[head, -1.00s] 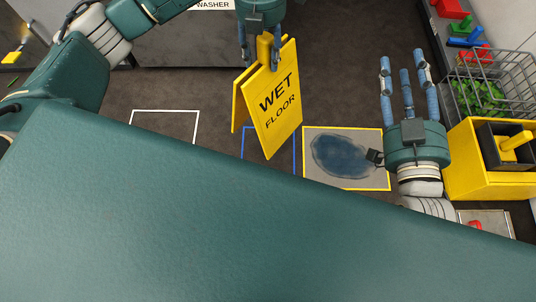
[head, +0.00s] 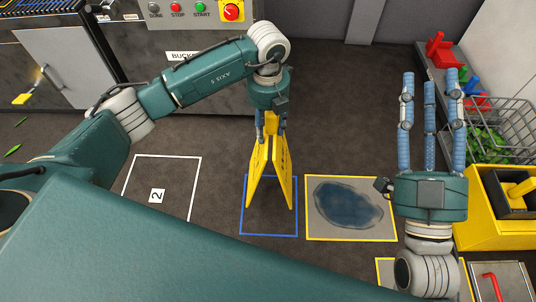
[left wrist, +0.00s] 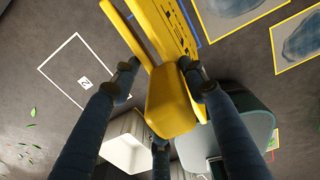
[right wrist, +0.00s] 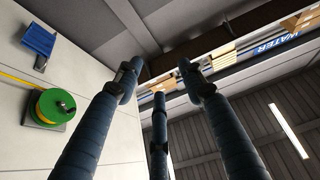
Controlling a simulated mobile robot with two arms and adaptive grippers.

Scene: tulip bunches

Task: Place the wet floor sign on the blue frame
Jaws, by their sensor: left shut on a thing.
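The yellow wet floor sign (head: 281,165) hangs upright below my left gripper (head: 271,122), its two panels spread like an A. My left gripper is shut on its top; the left wrist view shows the fingers around the yellow top (left wrist: 173,105). In the head view the sign overlaps the blue frame (head: 268,235) on the floor, its lower edges over the frame's area. I cannot tell whether it touches the floor. My right gripper (head: 430,90) is open and empty, fingers pointing up, to the right of the sign.
A yellow-edged square with a dark wet patch (head: 348,204) lies right of the blue frame. A white frame marked 2 (head: 160,185) lies left. A yellow bucket (head: 490,225) and a wire basket (head: 500,130) stand at the right. A control panel (head: 190,12) is behind.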

